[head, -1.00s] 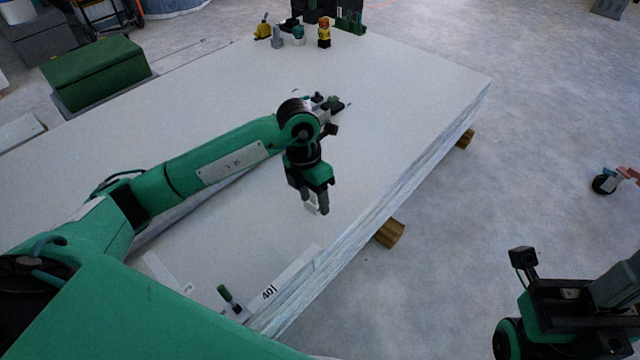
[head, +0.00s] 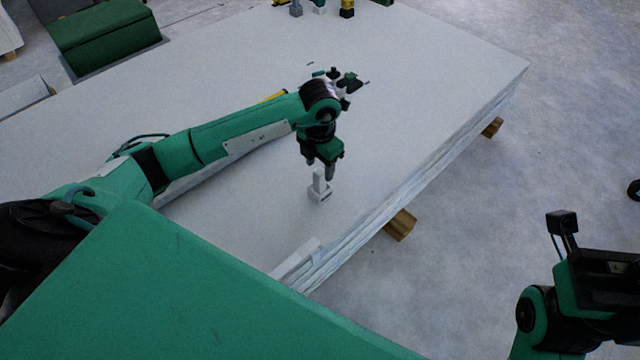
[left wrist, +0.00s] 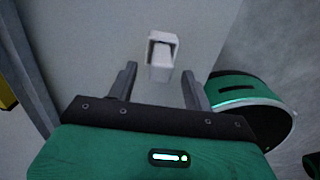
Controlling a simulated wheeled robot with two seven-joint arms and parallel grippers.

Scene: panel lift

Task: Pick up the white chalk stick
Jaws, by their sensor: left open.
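The white chalk stick (head: 318,179) stands upright on or in a small pale block (head: 320,195) on the stack of white panels (head: 430,110), near its right edge. My left gripper (head: 320,172) is open and points down at the chalk, its fingers around or just above the chalk's upper part. In the left wrist view the chalk (left wrist: 161,56) shows as a white block ahead, between and slightly beyond the two open fingertips (left wrist: 159,72). No contact is visible. Of my right arm only dark and green parts show at lower right; its fingers cannot be made out.
A wooden bearer (head: 400,225) sticks out under the panel stack. Dark small items (head: 350,82) lie behind my left wrist. Several small objects stand at the far edge. A green box (head: 105,35) is at upper left. The panel surface right of the gripper is clear.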

